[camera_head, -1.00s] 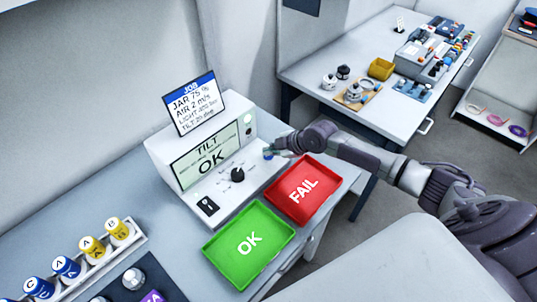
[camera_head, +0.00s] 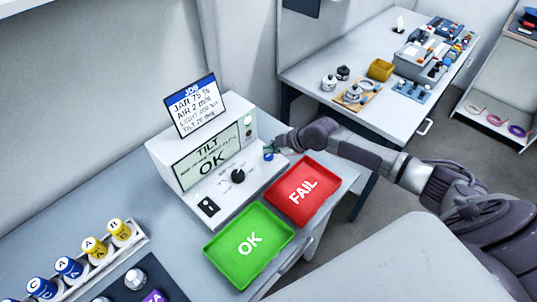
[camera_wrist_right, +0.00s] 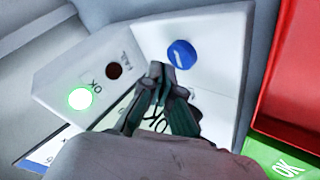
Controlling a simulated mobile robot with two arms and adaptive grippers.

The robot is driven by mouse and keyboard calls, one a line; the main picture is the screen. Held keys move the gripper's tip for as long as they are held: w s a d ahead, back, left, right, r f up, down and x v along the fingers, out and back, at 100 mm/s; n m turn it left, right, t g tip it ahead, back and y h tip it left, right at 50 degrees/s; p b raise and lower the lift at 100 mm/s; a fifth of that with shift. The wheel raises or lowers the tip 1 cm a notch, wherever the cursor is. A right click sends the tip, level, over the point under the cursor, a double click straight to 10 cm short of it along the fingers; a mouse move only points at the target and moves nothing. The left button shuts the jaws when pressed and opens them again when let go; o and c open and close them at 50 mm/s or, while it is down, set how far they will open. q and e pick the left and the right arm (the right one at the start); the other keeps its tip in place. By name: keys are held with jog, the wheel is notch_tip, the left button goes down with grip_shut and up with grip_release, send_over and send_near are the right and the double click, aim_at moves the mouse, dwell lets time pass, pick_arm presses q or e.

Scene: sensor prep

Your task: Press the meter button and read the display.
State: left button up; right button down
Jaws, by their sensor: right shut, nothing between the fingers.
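The white meter (camera_head: 228,178) stands on the near bench. Its display (camera_head: 205,162) reads TILT at the top and OK in large letters below; the small line between is too blurred to read. The round blue button (camera_head: 268,156) is at the right end of the meter's sloped panel, and shows in the wrist view (camera_wrist_right: 182,54). My right gripper (camera_head: 276,147) is shut and empty, close beside the button; in the wrist view its fingertips (camera_wrist_right: 158,70) lie just off the button's edge. I cannot tell whether they touch the panel. My left gripper is out of view.
A job card (camera_head: 194,104) stands on the meter. In the wrist view the OK lamp (camera_wrist_right: 80,99) glows green and the FAIL lamp (camera_wrist_right: 114,71) is dark. Red (camera_head: 326,190) and green (camera_head: 270,262) trays lie in front.

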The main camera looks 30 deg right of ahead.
aim_at(270, 157)
jog(key=shift+r, duration=0.1)
notch_tip(270, 157, up, 5)
jog(key=p, duration=0.3)
jog(key=shift+p, duration=0.4)
dwell(0.5)
